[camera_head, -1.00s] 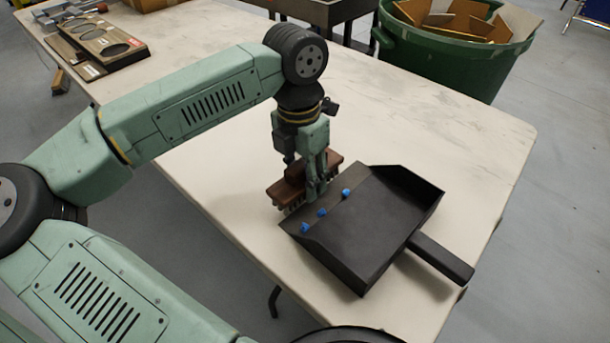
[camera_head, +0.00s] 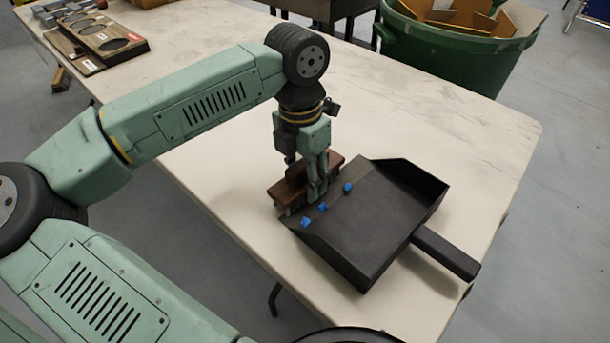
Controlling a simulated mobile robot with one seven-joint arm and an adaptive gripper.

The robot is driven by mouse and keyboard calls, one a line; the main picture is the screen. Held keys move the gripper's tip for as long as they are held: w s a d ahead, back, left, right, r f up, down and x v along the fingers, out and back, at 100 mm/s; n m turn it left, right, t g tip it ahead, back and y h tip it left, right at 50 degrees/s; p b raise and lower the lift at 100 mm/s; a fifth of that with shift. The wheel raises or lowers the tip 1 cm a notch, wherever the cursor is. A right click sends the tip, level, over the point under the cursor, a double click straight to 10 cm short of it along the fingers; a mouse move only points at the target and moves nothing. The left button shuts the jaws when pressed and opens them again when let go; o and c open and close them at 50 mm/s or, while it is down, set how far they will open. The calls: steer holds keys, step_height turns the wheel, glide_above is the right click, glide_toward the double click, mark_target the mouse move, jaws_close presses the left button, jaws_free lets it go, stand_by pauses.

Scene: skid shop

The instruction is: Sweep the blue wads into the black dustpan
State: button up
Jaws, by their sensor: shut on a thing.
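The black dustpan (camera_head: 378,232) lies on the table with its handle toward the lower right and its open lip toward the upper left. Three blue wads show on the front part of the pan, just inside the lip: one on the left (camera_head: 305,222), one in the middle (camera_head: 323,207) and one on the right (camera_head: 347,187). My gripper (camera_head: 314,196) is shut on a brown brush (camera_head: 286,190). The brush stands bristles down along the lip, just behind the wads. Part of the brush is hidden by my fingers.
The pale table (camera_head: 430,130) is clear behind the dustpan. A green bin (camera_head: 450,55) with cardboard scraps stands past its far edge. A tray with round recesses (camera_head: 103,38) lies at the far left. The dustpan handle (camera_head: 447,252) reaches near the table's right edge.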

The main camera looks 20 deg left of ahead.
steer(key=shift+f+b, duration=0.35)
steer(key=shift+b, duration=0.15)
stand_by(0.3)
stand_by(0.6)
steer(key=shift+s+d+r+b, duration=0.15)
steer(key=shift+d+b, duration=0.1)
steer(key=shift+d, duration=0.15)
steer(key=shift+s+d+r+b, duration=0.1)
steer(key=shift+s+d+b, duration=0.1)
steer(key=shift+d, duration=0.2)
steer(key=shift+s+d+b, duration=0.15)
steer(key=shift+s+d, duration=0.15)
steer(key=shift+d, duration=0.45)
steer(key=shift+s+d+b, duration=0.1)
steer(key=shift+s+d, duration=0.25)
steer(key=shift+d, duration=0.35)
steer(key=shift+s+d+b, duration=0.15)
steer(key=shift+s+d, duration=0.15)
steer(key=shift+d, duration=0.45)
step_height(320, 180, up, 9)
steer(key=p, duration=0.5)
steer(key=shift+r, duration=0.15)
steer(key=shift+a, duration=0.1)
